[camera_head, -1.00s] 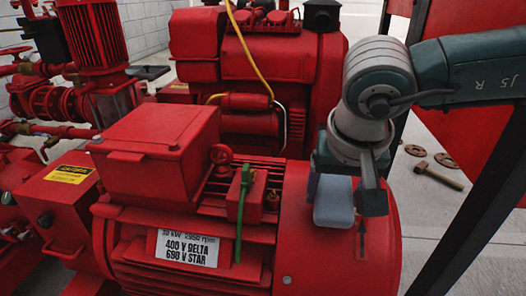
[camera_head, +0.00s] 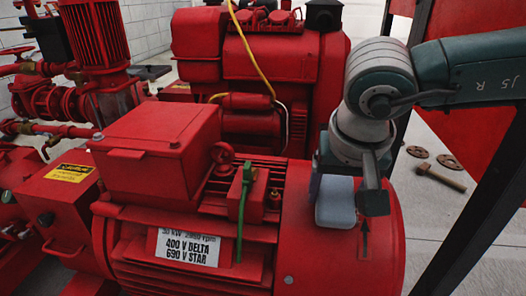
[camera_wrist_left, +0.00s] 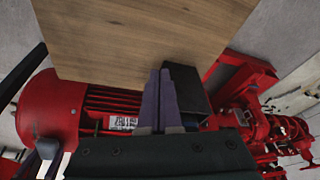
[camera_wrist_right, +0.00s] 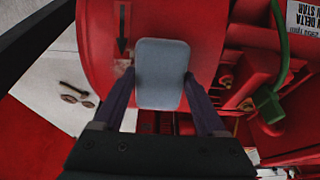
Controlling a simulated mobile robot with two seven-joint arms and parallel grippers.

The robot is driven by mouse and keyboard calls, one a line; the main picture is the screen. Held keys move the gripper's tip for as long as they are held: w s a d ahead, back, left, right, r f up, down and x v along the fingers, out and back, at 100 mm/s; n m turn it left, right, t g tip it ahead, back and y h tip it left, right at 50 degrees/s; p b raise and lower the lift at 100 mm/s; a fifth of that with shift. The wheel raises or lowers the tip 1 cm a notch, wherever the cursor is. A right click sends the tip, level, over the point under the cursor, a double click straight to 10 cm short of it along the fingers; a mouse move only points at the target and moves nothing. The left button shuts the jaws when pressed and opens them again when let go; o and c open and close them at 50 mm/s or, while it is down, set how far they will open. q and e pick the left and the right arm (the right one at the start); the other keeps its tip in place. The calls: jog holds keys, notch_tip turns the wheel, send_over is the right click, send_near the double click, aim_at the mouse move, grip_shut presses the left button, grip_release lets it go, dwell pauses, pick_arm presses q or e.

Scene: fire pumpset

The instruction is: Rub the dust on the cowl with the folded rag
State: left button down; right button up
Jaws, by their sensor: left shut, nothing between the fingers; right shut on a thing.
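The cowl (camera_head: 345,255) is the smooth red rounded end of the motor, with a dark arrow on it. My right gripper (camera_wrist_right: 158,92) is shut on the folded rag (camera_head: 336,203), a pale blue-grey pad, at the cowl's upper side. The rag (camera_wrist_right: 162,62) fills the space between the fingers in the right wrist view. Whether it touches the cowl I cannot tell. A small pale patch (camera_wrist_right: 121,66), perhaps dust, shows on the cowl by the arrow tip; the rag may hide more. My left gripper (camera_wrist_left: 165,100) is shut and empty, in the left wrist view only.
A terminal box (camera_head: 155,140) and a green lever (camera_head: 241,210) stand on the motor left of the rag. A red engine (camera_head: 265,75) is behind. A mallet (camera_head: 440,176) lies on the floor at right. A wooden board (camera_wrist_left: 145,40) is near my left gripper.

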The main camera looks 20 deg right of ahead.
pick_arm(q)
jog(key=shift+a+f+b, duration=0.1)
jog(key=shift+f+b, duration=0.55)
jog(key=shift+f, duration=0.05)
pick_arm(e)
jog(key=shift+w+d+f, duration=0.1)
jog(key=shift+w+f, duration=0.1)
jog(key=shift+f, duration=0.4)
pick_arm(q)
jog(key=shift+r, duration=0.1)
